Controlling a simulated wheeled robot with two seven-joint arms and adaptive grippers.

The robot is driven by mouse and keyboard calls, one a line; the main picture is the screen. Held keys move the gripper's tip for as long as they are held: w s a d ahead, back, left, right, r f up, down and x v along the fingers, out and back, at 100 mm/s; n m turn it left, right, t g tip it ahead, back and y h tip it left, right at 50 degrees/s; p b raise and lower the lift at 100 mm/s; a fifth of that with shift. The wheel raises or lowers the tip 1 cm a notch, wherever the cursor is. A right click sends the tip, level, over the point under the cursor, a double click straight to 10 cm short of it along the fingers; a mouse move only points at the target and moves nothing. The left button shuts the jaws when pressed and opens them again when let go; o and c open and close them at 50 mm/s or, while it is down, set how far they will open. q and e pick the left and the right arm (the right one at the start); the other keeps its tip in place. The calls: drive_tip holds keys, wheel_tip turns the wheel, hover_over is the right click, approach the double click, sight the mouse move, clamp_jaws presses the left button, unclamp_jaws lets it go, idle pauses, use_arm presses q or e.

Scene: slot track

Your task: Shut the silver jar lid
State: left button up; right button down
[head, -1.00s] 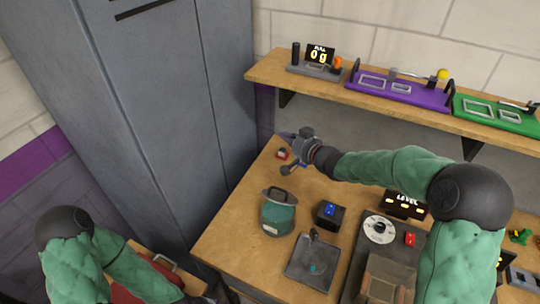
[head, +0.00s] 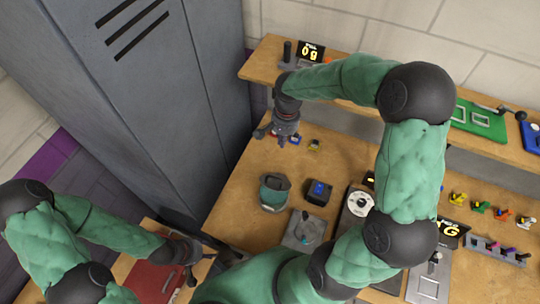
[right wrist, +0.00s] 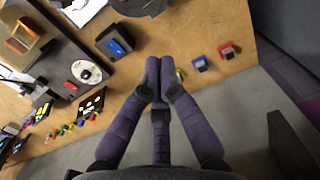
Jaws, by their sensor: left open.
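A teal jar (head: 273,192) with a grey top and rim stands on the wooden workbench in the head view. I cannot tell from here how far its silver lid is open. My right gripper (head: 277,133) is above the back left of the bench, behind the jar and apart from it. In the right wrist view my right gripper (right wrist: 160,66) has its two fingertips together with nothing visible between them. My left gripper (head: 203,264) is open at the lower left, beside a red case (head: 158,278) and left of the bench, away from the jar.
A black box with a blue top (head: 318,192) stands right of the jar, and a grey tray (head: 302,230) is in front. A wooden shelf (head: 262,62) runs above the bench's back edge. A tall grey locker (head: 135,90) stands at left. Small coloured pieces lie at right.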

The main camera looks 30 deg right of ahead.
drive_tip(key=shift+s+a+f+p, duration=0.2)
drive_tip(key=shift+s+a+f, duration=0.3)
drive_tip(key=shift+f, duration=1.55)
drive_tip(key=shift+s+a+f+p, duration=0.15)
drive_tip(key=shift+s+a+f, duration=0.35)
drive_tip(key=shift+f, duration=1.55)
drive_tip(key=shift+s+a+f+p, duration=0.2)
drive_tip(key=shift+s+a+f, duration=0.3)
drive_tip(key=shift+f, duration=1.55)
drive_tip(key=shift+w+a, duration=0.1)
drive_tip(key=shift+w, duration=0.1)
